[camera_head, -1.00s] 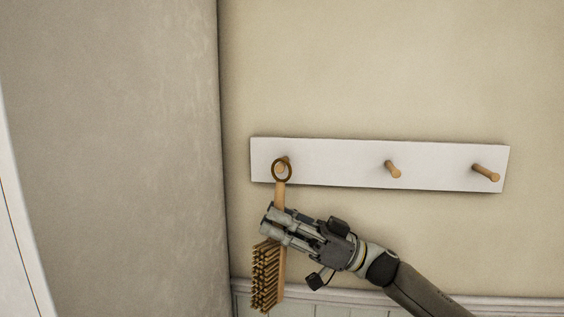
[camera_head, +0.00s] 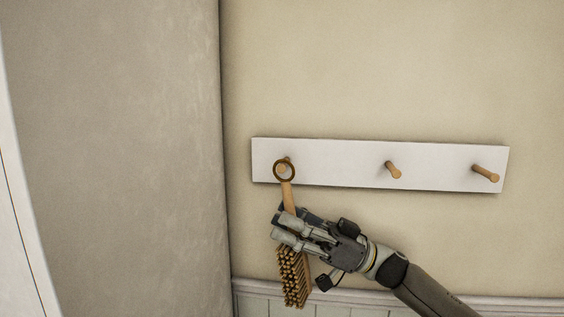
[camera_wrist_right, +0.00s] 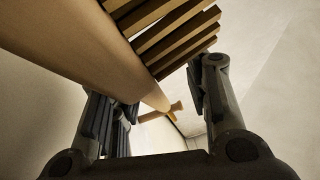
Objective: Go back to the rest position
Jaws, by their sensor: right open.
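The wooden brush (camera_head: 294,276) hangs by its dark ring (camera_head: 284,170) at the leftmost peg (camera_head: 287,160) of the white rail. Its handle slants, with the bristle end lower and to the right. My right gripper (camera_head: 277,228) is open at the brush, its fingers in front of the lower handle and hiding part of it. In the right wrist view the handle (camera_wrist_right: 90,45) crosses over the left finger and the bristles (camera_wrist_right: 165,30) are above; whether a finger touches the brush is unclear. My left gripper is not in view.
The white rail (camera_head: 340,165) is on the beige wall, with two bare pegs, a middle one (camera_head: 392,169) and a right one (camera_head: 486,173). A grey wall (camera_head: 120,140) stands close on the left. The space right of my right arm is clear.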

